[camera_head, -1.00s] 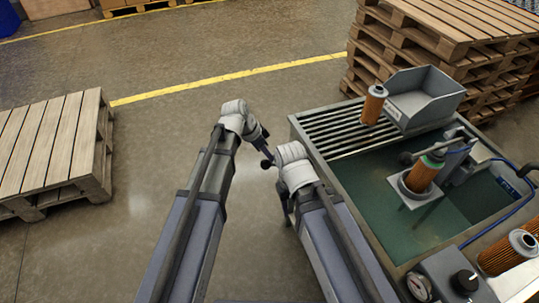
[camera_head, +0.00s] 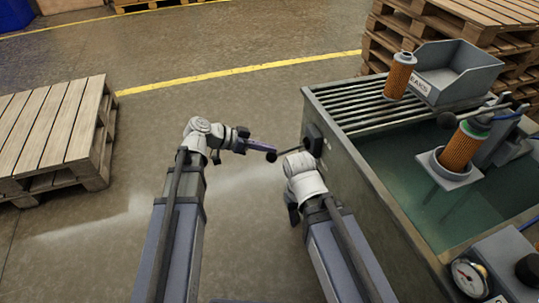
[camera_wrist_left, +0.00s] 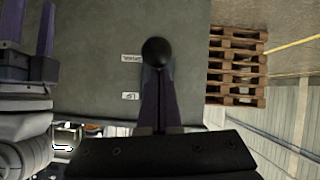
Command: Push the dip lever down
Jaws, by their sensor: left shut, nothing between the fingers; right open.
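A lever with a round black knob (camera_head: 271,156) sticks out from a black box (camera_head: 312,140) on the tank's outer side. My left gripper (camera_head: 266,148) is shut and empty, lying about level with its tips at the knob. In the left wrist view the knob (camera_wrist_left: 158,52) lies at the ends of the shut fingers (camera_wrist_left: 158,88); I cannot tell whether they touch. An orange cartridge with a green top (camera_head: 465,145) stands tilted in a grey holder (camera_head: 446,171) in the tank. My right gripper (camera_head: 293,214) is mostly hidden by its arm; its open fingers show in the left wrist view (camera_wrist_left: 30,32).
The tank (camera_head: 352,178) holds greenish liquid and has a slatted rack (camera_head: 350,103). Another cartridge (camera_head: 399,76) stands beside a grey bin (camera_head: 455,72). A gauge (camera_head: 469,277) is at lower right. A pallet (camera_head: 55,135) lies left; the floor between is clear.

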